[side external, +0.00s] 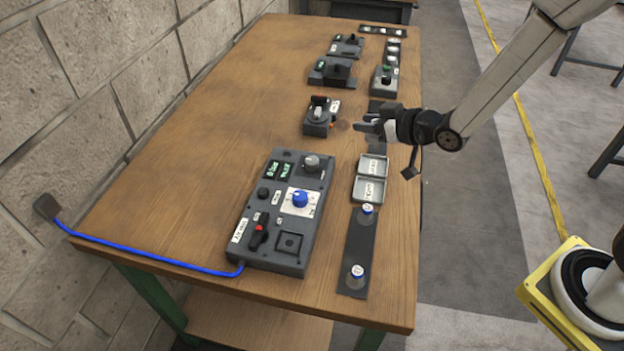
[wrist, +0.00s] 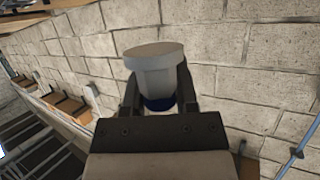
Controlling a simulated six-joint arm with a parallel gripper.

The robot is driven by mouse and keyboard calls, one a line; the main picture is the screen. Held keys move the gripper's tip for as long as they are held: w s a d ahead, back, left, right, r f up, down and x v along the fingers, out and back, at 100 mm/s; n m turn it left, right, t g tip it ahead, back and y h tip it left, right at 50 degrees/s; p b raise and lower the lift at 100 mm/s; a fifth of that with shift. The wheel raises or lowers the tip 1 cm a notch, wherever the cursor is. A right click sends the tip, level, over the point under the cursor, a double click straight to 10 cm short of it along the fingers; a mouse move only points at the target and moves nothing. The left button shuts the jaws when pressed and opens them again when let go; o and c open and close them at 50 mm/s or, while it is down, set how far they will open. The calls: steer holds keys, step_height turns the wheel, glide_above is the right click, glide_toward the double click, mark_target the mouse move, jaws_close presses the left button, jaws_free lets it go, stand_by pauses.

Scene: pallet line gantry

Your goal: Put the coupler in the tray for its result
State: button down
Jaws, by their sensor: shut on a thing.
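My gripper (side external: 368,127) is above the right side of the bench and points left toward the wall. In the wrist view my gripper (wrist: 158,92) is shut on a pale grey flanged cylinder, which I take to be the coupler (wrist: 155,62), with a dark blue band at its lower end. In the side view it is too small to make out clearly. Two small grey trays with white labels, a far tray (side external: 384,158) and a near tray (side external: 384,188), lie on the bench nearer the camera than my gripper. I cannot read their labels.
A grey test panel (side external: 270,212) with a blue knob and small displays is left of the trays. A dark strip (side external: 359,243) bears two blue-and-white capped parts. Several dark devices (side external: 318,116) stand farther back.

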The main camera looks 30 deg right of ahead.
steer(key=w+d+m+h, duration=0.1)
steer(key=d+m+h, duration=0.2)
steer(key=d, duration=0.3)
steer(key=shift+w+d+f+m+t+h, duration=0.15)
steer(key=shift+d+f+m+t+h, duration=0.2)
steer(key=shift+h, duration=0.25)
steer(key=shift+a, duration=0.15)
steer(key=s+a+r+n+g+y, duration=0.1)
steer(key=s+a+n+g+y, duration=0.4)
steer(key=a+n+y, duration=0.7)
steer(key=s+a+n+g+y, duration=0.1)
steer(key=s+a+n+g, duration=0.4)
steer(key=s+a+g, duration=0.3)
steer(key=s+a, duration=0.3)
steer(key=s, duration=0.4)
steer(key=shift+a+n, duration=0.25)
steer(key=shift+n, duration=0.1)
